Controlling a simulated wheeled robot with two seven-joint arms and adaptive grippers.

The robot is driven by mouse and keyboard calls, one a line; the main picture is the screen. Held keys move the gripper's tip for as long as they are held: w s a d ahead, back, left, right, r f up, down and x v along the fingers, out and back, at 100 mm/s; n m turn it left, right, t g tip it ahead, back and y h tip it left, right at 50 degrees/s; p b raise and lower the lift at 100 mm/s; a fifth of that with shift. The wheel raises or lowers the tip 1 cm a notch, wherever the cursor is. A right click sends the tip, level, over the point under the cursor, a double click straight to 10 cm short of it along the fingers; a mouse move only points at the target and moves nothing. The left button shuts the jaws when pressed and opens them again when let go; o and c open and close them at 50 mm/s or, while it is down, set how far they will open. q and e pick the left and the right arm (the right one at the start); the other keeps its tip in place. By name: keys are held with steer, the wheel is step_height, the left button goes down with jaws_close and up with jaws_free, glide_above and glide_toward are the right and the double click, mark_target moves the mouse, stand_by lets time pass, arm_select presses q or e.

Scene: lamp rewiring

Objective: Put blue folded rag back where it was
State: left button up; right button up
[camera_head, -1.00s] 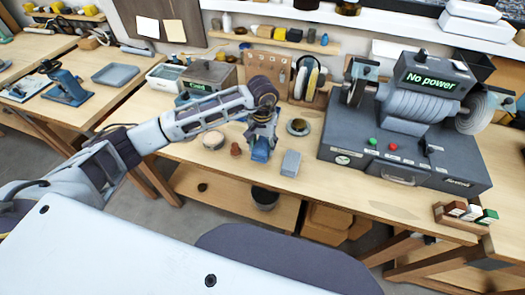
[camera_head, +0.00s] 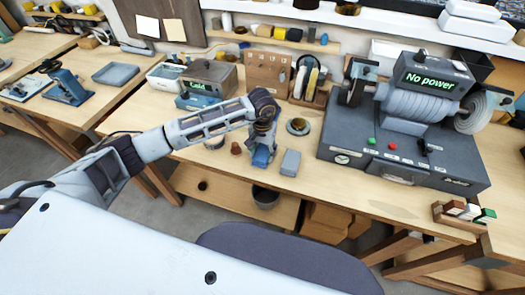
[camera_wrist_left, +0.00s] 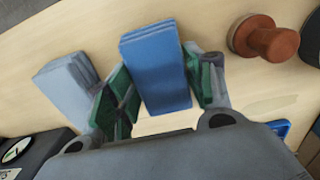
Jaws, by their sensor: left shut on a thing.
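The blue folded rag (camera_wrist_left: 155,68) is between the green-padded fingers of my left gripper (camera_wrist_left: 160,88) in the left wrist view. In the head view, my left gripper (camera_head: 263,143) points down at the bench, and the blue rag (camera_head: 261,158) shows below its fingers. The gripper is shut on the rag. The rag is at or very near the bench top; I cannot tell whether it touches. A grey-blue folded rag (camera_head: 290,162) lies just right of it, and also shows in the wrist view (camera_wrist_left: 66,88). My right gripper is not in view.
A reddish-brown knobbed piece (camera_head: 236,148) stands close left of the gripper. A round dish (camera_head: 298,126) sits behind. The large grinder (camera_head: 405,140) reading "No power" fills the bench to the right. The bench's front edge is close.

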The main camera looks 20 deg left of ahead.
mark_target(262, 152)
arm_select(q)
steer(key=o, duration=1)
steer(key=shift+c, duration=0.2)
steer(key=shift+r, duration=0.15)
step_height(262, 152, up, 12)
steer(key=b, duration=0.2)
stand_by(0.4)
